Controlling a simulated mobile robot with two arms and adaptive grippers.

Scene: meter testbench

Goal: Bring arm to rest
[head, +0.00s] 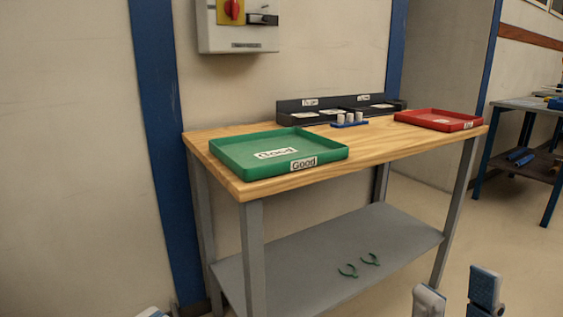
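My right gripper (457,287) shows at the bottom right. Its two blue and grey fingers stand apart with nothing between them, in front of the workbench and clear of it. Only a small tip of my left gripper (154,312) shows at the bottom left edge. The rest of it is cut off, so its opening and anything it may hold are hidden.
A wooden-topped workbench (375,151) carries a green "Good" tray (232,152), a red tray (437,117), a dark divided holder (290,117) and a blue stand (349,125) with pale cylinders. A switch box (237,37) hangs above.

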